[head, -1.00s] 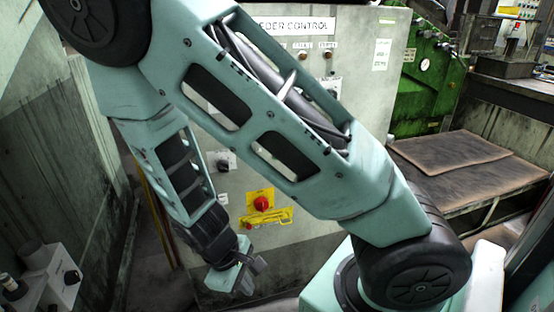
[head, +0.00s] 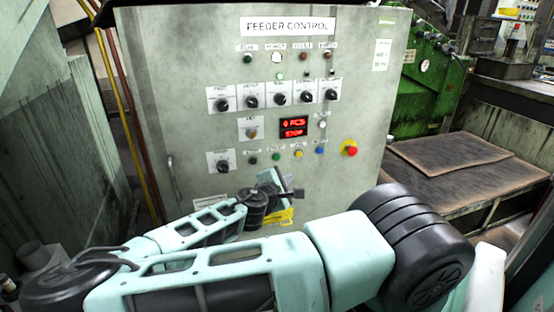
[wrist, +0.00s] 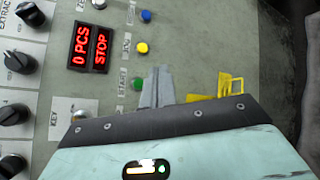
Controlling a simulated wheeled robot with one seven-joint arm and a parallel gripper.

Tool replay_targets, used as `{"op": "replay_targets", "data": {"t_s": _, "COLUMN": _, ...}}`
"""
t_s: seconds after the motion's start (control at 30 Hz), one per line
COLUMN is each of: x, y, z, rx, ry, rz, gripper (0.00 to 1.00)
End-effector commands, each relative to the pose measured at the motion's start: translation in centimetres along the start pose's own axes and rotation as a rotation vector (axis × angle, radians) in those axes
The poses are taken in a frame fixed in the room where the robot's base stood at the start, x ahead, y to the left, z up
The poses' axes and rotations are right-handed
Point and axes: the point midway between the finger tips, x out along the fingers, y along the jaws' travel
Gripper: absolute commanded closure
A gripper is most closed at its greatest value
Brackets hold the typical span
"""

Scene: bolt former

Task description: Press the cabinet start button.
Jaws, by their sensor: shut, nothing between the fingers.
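The grey feeder control cabinet (head: 385,110) faces me in the head view. Its green button (head: 276,157) is in the lower row of small buttons, left of a yellow and a blue one. In the wrist view the green button (wrist: 137,84) sits beside a label that seems to read START, just left of my fingers. My gripper (head: 292,193) is shut and empty, below and slightly right of the green button in the head view. In the wrist view my gripper (wrist: 157,88) points toward the panel; I cannot tell its gap to the surface.
The red display (head: 293,127) reads 0 PCS and STOP. A red mushroom button (head: 349,149) is at the right. A yellow plate (head: 281,217) shows behind my gripper. A worn table (head: 450,165) stands right of the cabinet.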

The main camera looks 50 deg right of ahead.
Motion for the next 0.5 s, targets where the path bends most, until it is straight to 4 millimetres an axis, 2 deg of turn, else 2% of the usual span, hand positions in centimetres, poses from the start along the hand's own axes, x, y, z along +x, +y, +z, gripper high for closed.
{"op": "replay_targets", "data": {"t_s": 0.27, "x": 0.2, "y": 0.0, "z": -0.2, "rx": 0.002, "ry": -0.001, "rz": -0.004, "gripper": 1.0}}
{"op": "replay_targets", "data": {"t_s": 0.5, "x": 2.0, "y": 1.2, "z": -1.4, "rx": 0.004, "ry": -0.002, "rz": -0.006, "gripper": 1.0}}
